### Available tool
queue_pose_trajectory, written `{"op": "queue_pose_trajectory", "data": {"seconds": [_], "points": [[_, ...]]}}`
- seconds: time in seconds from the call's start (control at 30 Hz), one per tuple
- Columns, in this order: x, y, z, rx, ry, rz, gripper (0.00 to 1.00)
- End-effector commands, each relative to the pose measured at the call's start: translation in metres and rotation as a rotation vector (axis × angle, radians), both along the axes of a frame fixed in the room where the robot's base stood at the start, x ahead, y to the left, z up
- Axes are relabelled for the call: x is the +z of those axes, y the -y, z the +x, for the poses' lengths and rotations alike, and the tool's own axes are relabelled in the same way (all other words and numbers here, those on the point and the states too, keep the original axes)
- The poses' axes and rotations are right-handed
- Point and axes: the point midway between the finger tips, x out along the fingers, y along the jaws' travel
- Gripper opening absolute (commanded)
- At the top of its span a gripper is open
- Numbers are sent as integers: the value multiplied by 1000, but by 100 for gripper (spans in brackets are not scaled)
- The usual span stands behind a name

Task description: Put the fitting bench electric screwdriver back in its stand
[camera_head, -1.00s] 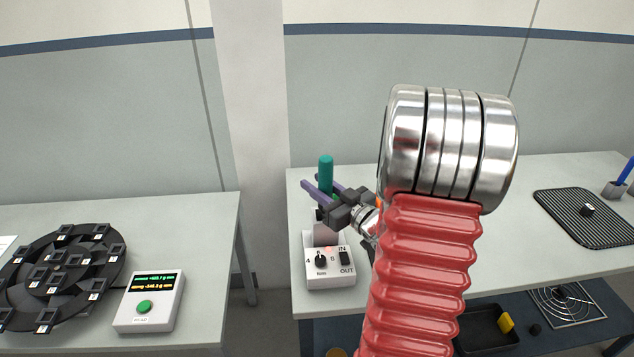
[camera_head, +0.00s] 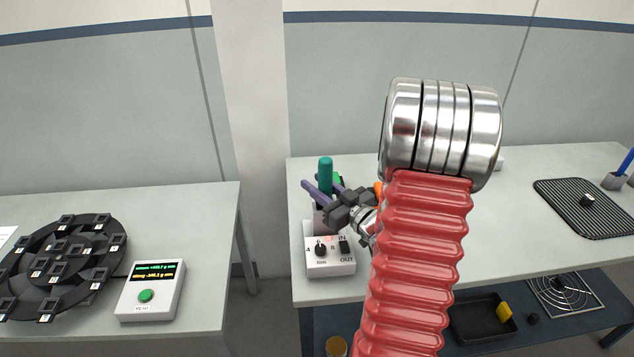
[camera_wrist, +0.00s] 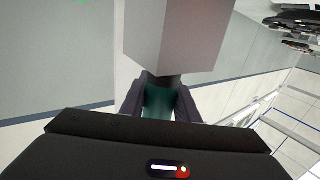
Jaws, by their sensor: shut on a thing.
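The electric screwdriver (camera_head: 326,173) shows as a teal upright cylinder at the left end of the right bench. My gripper (camera_head: 324,193), with purple fingers, is shut on it. In the wrist view the teal body (camera_wrist: 159,101) sits between both fingers, and a pale grey block (camera_wrist: 175,40) covers its far end. The stand cannot be clearly made out. A small green patch and a dark part (camera_head: 338,181) show just behind the fingers; I cannot tell what they belong to. The screwdriver's lower end is hidden by the gripper and the grey block.
A white control box (camera_head: 330,262) with a knob and IN/OUT marks stands below my gripper at the bench's front edge. A black ribbed mat (camera_head: 585,212) lies at right. The left bench holds a dark turntable (camera_head: 62,265) and a display box (camera_head: 150,290). The middle bench is mostly clear.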

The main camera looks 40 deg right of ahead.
Motion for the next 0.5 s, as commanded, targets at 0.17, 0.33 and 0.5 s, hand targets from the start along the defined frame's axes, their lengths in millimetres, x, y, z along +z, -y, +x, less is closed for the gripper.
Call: {"op": "queue_pose_trajectory", "data": {"seconds": [0.17, 0.33, 0.5], "points": [[-6, 0, 0, 0, 1, 1, 0], [-12, 0, 0, -1, 0, 1, 0], [-18, 0, 0, -1, 0, 1, 0]]}}
